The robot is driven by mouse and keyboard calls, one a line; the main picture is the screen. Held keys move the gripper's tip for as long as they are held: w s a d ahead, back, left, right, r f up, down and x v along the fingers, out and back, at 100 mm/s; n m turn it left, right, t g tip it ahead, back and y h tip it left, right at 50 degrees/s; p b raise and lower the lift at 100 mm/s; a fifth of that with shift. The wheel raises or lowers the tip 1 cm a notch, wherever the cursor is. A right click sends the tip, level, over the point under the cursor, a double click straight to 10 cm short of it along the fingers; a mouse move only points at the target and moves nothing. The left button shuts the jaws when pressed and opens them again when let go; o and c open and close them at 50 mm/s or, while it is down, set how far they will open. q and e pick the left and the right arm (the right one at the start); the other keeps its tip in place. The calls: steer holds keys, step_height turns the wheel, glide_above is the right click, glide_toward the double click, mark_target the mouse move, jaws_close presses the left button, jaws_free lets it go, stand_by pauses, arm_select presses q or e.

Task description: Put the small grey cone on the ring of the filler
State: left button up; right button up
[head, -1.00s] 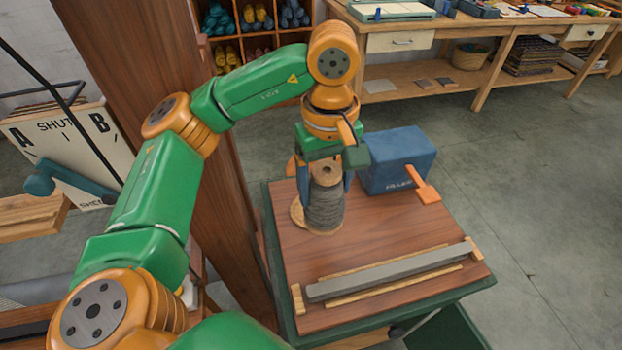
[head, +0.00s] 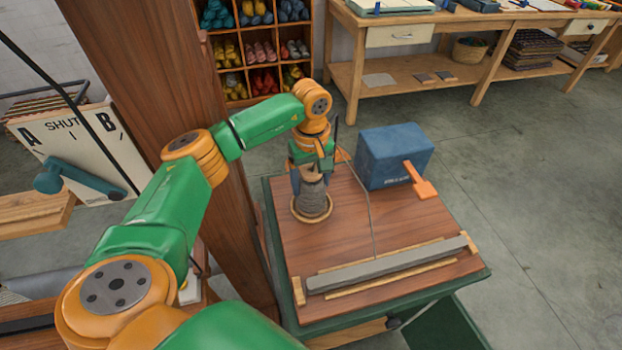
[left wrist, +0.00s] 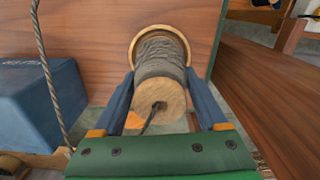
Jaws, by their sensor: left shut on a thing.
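The small grey cone (head: 312,197) of yarn stands upright, with its base inside the outline of the tan ring (head: 326,214) on the wooden top. I cannot tell whether its base touches the ring. My left gripper (head: 311,183) comes down from above and is shut on the cone. In the left wrist view the blue fingers of my left gripper (left wrist: 163,88) flank the grey cone (left wrist: 160,50), whose round wooden end faces the camera. The pale ring (left wrist: 135,42) shows around the cone's far end. My right gripper is not in view.
A blue box (head: 392,155) with an orange lever (head: 420,182) stands right of the cone. A long grey bar (head: 385,269) lies along the front edge of the wooden top. A thin strand (head: 369,205) hangs nearby. A wooden post (head: 190,110) rises at left.

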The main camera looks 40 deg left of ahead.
arm_select(q)
steer(key=o, duration=1.5)
step_height(320, 180, up, 12)
steer(key=shift+r, duration=0.15)
